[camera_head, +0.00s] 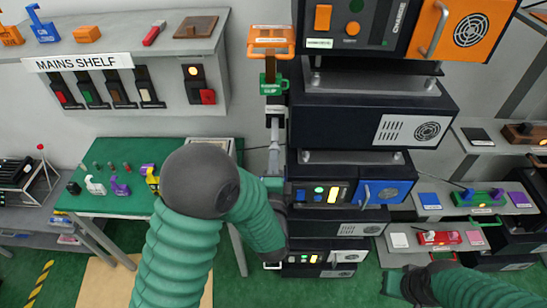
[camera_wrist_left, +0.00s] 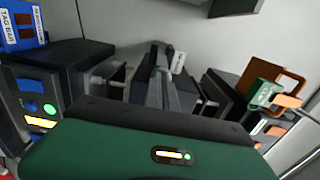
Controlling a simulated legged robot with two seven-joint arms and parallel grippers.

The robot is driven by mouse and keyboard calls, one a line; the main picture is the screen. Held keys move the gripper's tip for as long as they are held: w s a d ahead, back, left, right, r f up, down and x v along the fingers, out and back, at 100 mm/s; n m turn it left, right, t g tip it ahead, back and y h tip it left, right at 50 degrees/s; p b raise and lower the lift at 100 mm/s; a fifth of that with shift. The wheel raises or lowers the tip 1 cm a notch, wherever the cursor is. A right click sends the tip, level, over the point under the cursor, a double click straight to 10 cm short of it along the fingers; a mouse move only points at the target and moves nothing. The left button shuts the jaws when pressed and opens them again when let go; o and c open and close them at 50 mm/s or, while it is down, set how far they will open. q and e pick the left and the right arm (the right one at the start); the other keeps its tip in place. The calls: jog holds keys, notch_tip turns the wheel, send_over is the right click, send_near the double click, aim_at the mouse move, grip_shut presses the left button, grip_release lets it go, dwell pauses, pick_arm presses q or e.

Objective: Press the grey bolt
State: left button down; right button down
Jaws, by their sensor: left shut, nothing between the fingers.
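A grey upright latch piece with a pale label, which looks like the grey bolt (camera_head: 275,115), hangs below a green clip (camera_head: 273,84) on the narrow strip left of the rack.
The black equipment rack (camera_head: 370,115) stands close right of the strip. An orange handle (camera_head: 270,40) sits above the green clip. A grey mains shelf (camera_head: 130,50) with several switches is at upper left. A green table (camera_head: 110,205) with small objects stands below it.

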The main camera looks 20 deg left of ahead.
pick_arm(q)
jog(key=shift+s, duration=0.1)
pick_arm(e)
jog(key=shift+s+d, duration=0.1)
jog(key=shift+s, duration=0.05)
pick_arm(q)
send_near(275, 128)
jog(key=shift+w+a+f+b, duration=0.2)
jog(key=shift+w+f, duration=0.15)
jog(key=shift+w, duration=0.25)
jog(key=shift+w+a+f+b, duration=0.15)
jog(key=shift+w+f, duration=0.15)
jog(key=shift+w, duration=0.25)
jog(key=shift+s+r, duration=0.15)
jog(key=shift+r, duration=0.05)
pick_arm(e)
jog(key=shift+s+d+f, duration=0.1)
jog(key=shift+s+f, duration=0.1)
jog(key=shift+f, duration=0.05)
pick_arm(q)
jog(key=shift+a+f, duration=0.1)
jog(key=shift+f, duration=0.05)
pick_arm(e)
jog(key=shift+s+f, duration=0.1)
jog(key=shift+s, duration=0.05)
